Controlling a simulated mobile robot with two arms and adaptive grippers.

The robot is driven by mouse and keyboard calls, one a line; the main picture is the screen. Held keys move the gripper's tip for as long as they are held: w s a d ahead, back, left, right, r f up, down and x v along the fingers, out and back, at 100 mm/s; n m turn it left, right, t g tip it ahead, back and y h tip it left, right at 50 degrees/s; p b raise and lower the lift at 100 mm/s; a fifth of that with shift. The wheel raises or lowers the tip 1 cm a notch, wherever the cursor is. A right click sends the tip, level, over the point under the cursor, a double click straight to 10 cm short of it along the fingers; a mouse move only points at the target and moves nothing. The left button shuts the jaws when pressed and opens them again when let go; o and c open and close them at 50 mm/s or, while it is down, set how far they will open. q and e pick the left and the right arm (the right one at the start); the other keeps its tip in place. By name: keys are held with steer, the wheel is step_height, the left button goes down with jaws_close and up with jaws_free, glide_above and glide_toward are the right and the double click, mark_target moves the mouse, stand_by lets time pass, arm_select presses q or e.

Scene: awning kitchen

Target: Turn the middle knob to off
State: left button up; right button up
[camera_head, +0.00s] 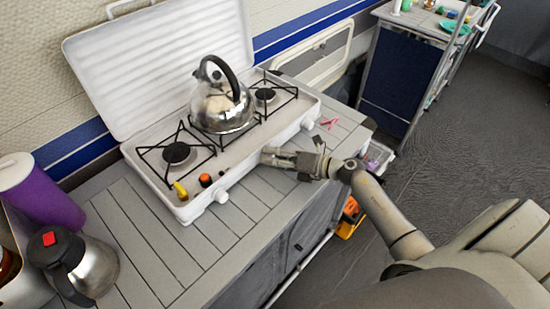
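A white camping stove (145,165) with its lid up stands on the slatted counter. Two white knobs show on its front side: the left knob (221,196) and the right knob (308,124). The middle knob is not visible; my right gripper covers the stretch of the front between those two. My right gripper (267,157) reaches in from the right with its fingertips at the stove's front edge. The fingers look small and overlap, so I cannot tell whether they touch or hold the middle knob. My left gripper is out of view.
A steel kettle (218,108) stands on the stove's middle. A yellow shaker (181,190) and a red-topped one (205,180) are at its left front. A steel jug (92,268) and purple container (45,200) stand at left. The front counter planks are clear.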

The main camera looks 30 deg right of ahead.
steer(key=shift+f, duration=0.15)
steer(key=shift+s+d, duration=0.35)
steer(key=shift+s, duration=0.05)
steer(key=shift+r+v, duration=0.15)
steer(key=shift+v, duration=1.6)
steer(key=shift+r+v, duration=0.1)
steer(key=shift+v, duration=1.65)
